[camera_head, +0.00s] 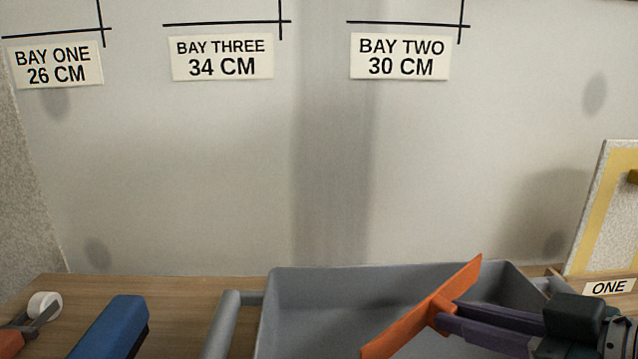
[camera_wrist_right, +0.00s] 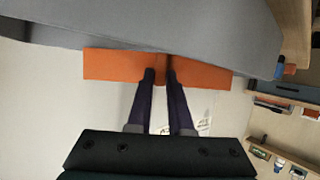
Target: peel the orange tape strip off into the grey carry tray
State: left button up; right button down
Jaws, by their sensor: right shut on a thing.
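The orange tape strip (camera_head: 462,278) is held slanted by my right gripper (camera_head: 442,312), whose dark fingers are shut on its middle. In the head view the strip overlaps the grey carry tray (camera_head: 330,290); I cannot tell exactly how high it is above the tray floor. In the right wrist view the strip (camera_wrist_right: 110,65) stretches out to both sides of the fingertips (camera_wrist_right: 160,76), with a grey surface, apparently the tray (camera_wrist_right: 150,30), along its upper edge. The tray's near part is cut off by the frame. My left gripper is not in view.
A blue block-like tool (camera_head: 112,325) lies left of the tray's handle (camera_head: 222,325). A white roll (camera_head: 45,304) on a grey and orange tool is at far left. A yellow-edged board (camera_head: 600,210) stands at right, by a label reading ONE (camera_head: 608,288). The wall behind carries bay labels.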

jog(key=c, duration=0.7)
grip_release()
jog(key=shift+c, duration=0.2)
jog(key=v, duration=1)
jog(key=shift+p, duration=0.3)
